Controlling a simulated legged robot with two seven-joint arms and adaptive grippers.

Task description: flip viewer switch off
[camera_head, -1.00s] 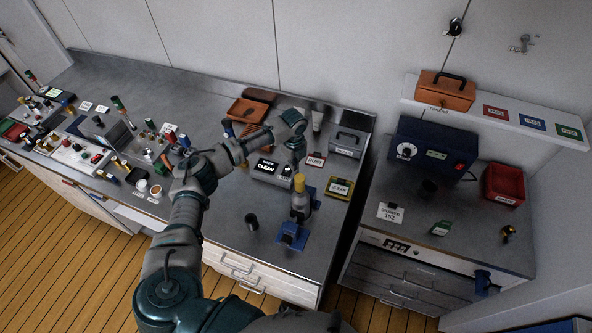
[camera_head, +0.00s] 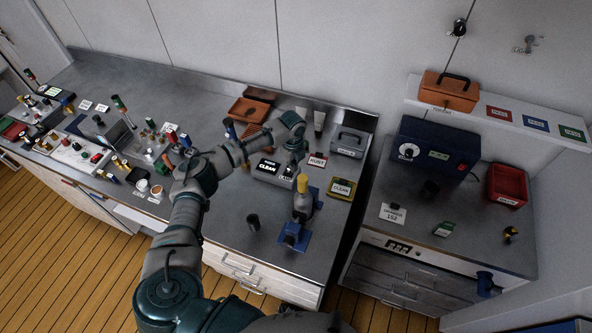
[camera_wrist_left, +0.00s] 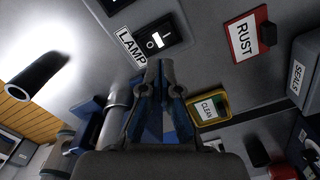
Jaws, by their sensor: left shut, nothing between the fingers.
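The viewer is a grey box (camera_head: 270,172) with a lit dark display reading "CLEAN", near the right end of the long bench in the head view. In the left wrist view its black rocker switch (camera_wrist_left: 158,40) sits beside a white "LAMP" label (camera_wrist_left: 131,47), with a white mark on the rocker. My left gripper (camera_wrist_left: 160,66) is shut and empty, its tips just below the switch in that picture; I cannot tell whether they touch it. In the head view the left gripper (camera_head: 296,160) hangs over the viewer's right end. My right gripper is not in view.
A microscope-like instrument with a yellow top and blue base (camera_head: 303,208) stands close in front. A red-framed "RUST" card (camera_head: 316,161), a yellow "CLEAN" tray (camera_head: 341,188) and a grey "SEALS" box (camera_head: 349,143) lie to the right. A dark cylinder (camera_head: 253,222) stands nearer the front edge.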

